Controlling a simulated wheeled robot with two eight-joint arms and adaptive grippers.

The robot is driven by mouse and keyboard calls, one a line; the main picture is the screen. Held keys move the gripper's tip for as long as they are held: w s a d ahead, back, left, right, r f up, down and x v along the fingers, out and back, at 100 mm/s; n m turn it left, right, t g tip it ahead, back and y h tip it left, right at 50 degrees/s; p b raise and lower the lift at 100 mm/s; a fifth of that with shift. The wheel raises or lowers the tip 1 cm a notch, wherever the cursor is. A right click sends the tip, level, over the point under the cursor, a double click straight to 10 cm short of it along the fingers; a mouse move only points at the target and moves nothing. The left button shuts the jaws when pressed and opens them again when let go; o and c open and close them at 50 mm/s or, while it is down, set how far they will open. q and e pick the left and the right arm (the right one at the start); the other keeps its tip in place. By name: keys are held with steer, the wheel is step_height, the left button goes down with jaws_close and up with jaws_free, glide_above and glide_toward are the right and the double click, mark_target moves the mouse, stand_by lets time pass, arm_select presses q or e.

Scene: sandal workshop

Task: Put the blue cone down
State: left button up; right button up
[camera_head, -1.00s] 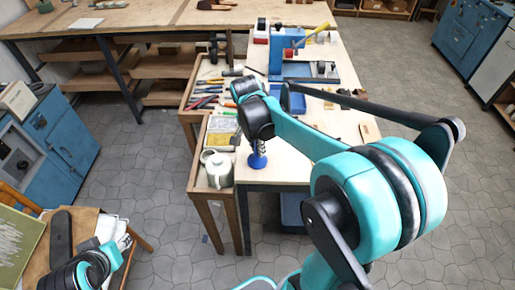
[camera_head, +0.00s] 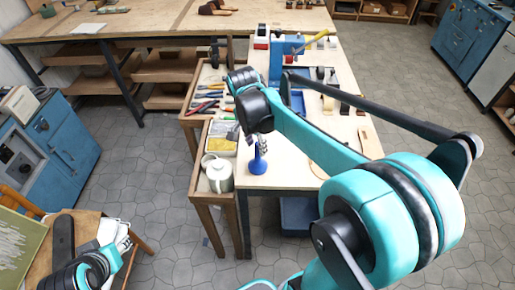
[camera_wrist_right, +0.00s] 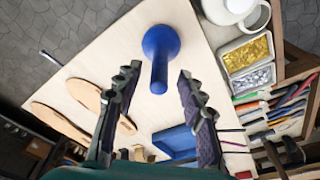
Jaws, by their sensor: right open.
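The blue cone (camera_head: 257,167) stands upright on its round base at the near left corner of the light wooden worktable (camera_head: 290,176). In the right wrist view the cone (camera_wrist_right: 160,57) shows between the fingers, its stem pointing toward me. My right gripper (camera_head: 257,148) is over the cone's top. In the right wrist view its fingers (camera_wrist_right: 155,85) are spread wide, with a clear gap on both sides of the cone, so it is open and empty. My left arm's teal wrist shows at the lower left; the state of my left gripper (camera_head: 112,244) is unclear.
A white teapot (camera_head: 219,175) and trays of metal pieces stand on the narrow side shelf left of the cone. Hand tools (camera_head: 207,100) lie farther back. Sandal soles (camera_wrist_right: 85,93) and a blue tray (camera_wrist_right: 177,141) are on the worktable. Bare tabletop surrounds the cone's base.

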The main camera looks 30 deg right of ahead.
step_height(320, 180, up, 7)
steer(key=a+p, duration=0.1)
steer(key=p, duration=0.1)
steer(key=s+a+f+n+t+y, duration=0.1)
steer(key=s+a+f+n+t, duration=0.1)
steer(key=n, duration=0.5)
steer(key=s+a+f+n+t, duration=0.3)
steer(key=s+a+n+t, duration=0.1)
steer(key=s+a+n, duration=0.3)
steer(key=shift+s+f+n+t+y, duration=0.25)
steer(key=shift+s+n+t+y, duration=0.25)
steer(key=shift+s, duration=0.45)
steer(key=shift+f, duration=0.15)
step_height(320, 180, down, 3)
steer(key=b, duration=0.3)
